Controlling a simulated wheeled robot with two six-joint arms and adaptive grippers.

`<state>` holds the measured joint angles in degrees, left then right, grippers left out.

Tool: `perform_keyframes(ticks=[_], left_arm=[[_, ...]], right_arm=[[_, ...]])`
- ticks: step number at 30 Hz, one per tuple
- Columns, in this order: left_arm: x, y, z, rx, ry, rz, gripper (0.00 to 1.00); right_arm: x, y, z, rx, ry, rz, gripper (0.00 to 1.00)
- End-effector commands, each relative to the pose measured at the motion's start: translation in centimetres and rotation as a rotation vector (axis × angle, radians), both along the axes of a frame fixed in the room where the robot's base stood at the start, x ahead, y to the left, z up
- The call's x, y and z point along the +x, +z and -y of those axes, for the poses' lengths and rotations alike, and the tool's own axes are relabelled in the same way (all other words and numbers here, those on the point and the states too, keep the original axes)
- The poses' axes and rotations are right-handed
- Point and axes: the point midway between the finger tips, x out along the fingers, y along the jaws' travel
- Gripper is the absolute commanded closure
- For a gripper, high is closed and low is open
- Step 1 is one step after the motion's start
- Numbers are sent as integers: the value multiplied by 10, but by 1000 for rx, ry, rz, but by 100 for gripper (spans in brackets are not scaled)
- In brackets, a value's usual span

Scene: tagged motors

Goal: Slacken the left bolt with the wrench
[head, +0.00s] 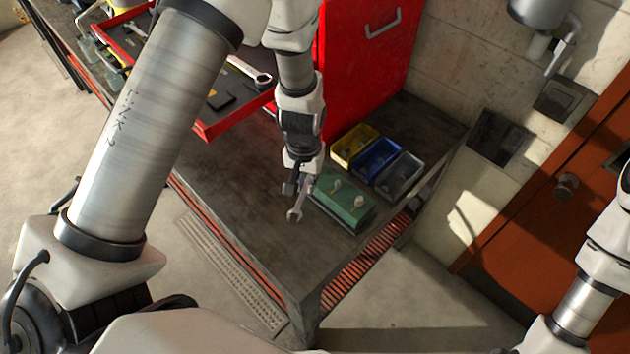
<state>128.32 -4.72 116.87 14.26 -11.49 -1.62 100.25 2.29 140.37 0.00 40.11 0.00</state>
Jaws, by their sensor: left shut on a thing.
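My left gripper (300,184) is shut on a wrench (295,213), whose open jaw end points down over the table. The wrench is to the left of a green block (328,193) and apart from its bolts. Two pale bolts stand on top of the block: the left bolt (337,184) and the right bolt (359,201). The gripper fingers are small and partly hidden by the wrist. Part of my right arm shows at the right edge, but its gripper is out of view.
Yellow (346,142), blue (384,148) and grey (411,163) bins stand behind the block. A red cabinet (345,65) and an open red drawer (222,124) holding another wrench (250,72) are farther back. The table (235,190) is clear left of the block.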

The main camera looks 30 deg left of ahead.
Motion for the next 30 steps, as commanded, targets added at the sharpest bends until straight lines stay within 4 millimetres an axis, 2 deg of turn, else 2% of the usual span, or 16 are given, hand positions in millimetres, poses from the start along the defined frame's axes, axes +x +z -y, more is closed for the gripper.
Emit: perform_keyframes(ticks=[2, 9, 13, 19, 24, 30], left_arm=[[-2, 4, -8, -2, -72, -3, 100], [-1, 3, -21, -2, -218, -1, 100], [1, 0, -34, -2, -353, 1, 100], [4, 1, -44, -1, -458, 0, 100], [10, 0, -59, -1, -634, 0, 100], [12, 0, -63, 0, -685, -1, 100]], right_arm=[[0, 9, 0, 0, 0, 0, 60], [0, 17, 0, 0, 0, 0, 60], [0, 12, 0, 0, 0, 0, 60], [0, 13, 0, 0, 0, 0, 60], [0, 13, 0, 0, 0, 0, 60], [0, 13, 0, 0, 0, 0, 60]])
